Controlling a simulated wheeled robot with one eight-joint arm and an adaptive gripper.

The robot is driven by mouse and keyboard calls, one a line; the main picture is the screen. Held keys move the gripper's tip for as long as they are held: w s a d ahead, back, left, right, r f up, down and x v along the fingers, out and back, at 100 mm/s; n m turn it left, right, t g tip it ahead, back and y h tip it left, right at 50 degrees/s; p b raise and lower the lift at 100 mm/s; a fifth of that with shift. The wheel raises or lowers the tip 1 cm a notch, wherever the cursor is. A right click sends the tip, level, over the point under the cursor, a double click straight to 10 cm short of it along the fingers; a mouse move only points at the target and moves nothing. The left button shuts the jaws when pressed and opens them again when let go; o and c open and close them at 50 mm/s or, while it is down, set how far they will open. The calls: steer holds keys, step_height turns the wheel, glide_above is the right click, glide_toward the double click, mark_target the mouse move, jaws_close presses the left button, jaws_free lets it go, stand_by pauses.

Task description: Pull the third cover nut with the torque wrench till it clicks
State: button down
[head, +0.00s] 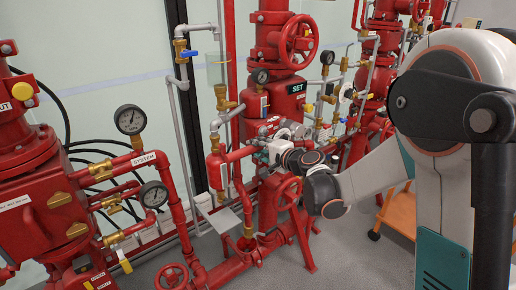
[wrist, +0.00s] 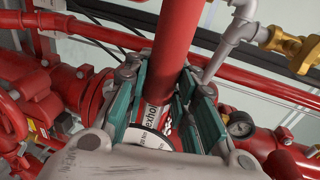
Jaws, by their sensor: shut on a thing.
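My gripper (wrist: 163,85) shows in the wrist view with teal pads on both sides of a thing with a white printed label (wrist: 146,132) and red parts. It is shut on that labelled thing, and I cannot tell whether it is the torque wrench. In the head view my gripper (head: 277,147) is small, at the front of the red valve body (head: 276,95) below the SET sign. My arm partly covers that area. I cannot make out the third cover nut or any separate cover nuts in either view.
A red handwheel valve (head: 280,205) stands close below my gripper. Pressure gauges (head: 130,119), red pipes (head: 178,195) and grey pipes (head: 180,110) crowd the left and middle. An orange cart (head: 398,218) stands to the right. Grey floor is open at the lower right.

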steer(key=shift+x, duration=0.95)
steer(key=shift+m+g+y, duration=0.3)
steer(key=shift+m, duration=0.6)
steer(key=shift+w+d+r+p, duration=0.15)
steer(key=shift+r+p, duration=0.95)
steer(key=shift+r, duration=1)
steer(key=shift+w+d+r+m+p, duration=0.15)
steer(key=shift+r+m+p, duration=0.25)
steer(key=shift+r, duration=0.3)
steer(key=shift+w+d+r+m+p, duration=0.25)
steer(key=shift+r+p, duration=0.2)
steer(key=shift+r, duration=0.25)
steer(key=shift+s+a+f, duration=0.15)
steer(key=shift+a+f, duration=0.05)
steer(key=shift+f, duration=0.15)
steer(key=shift+a+f+b, duration=0.1)
steer(key=shift+f+b, duration=0.2)
steer(key=shift+b, duration=0.15)
steer(key=shift+s+f+n, duration=0.1)
steer(key=shift+f+n, duration=0.05)
steer(key=shift+n, duration=0.2)
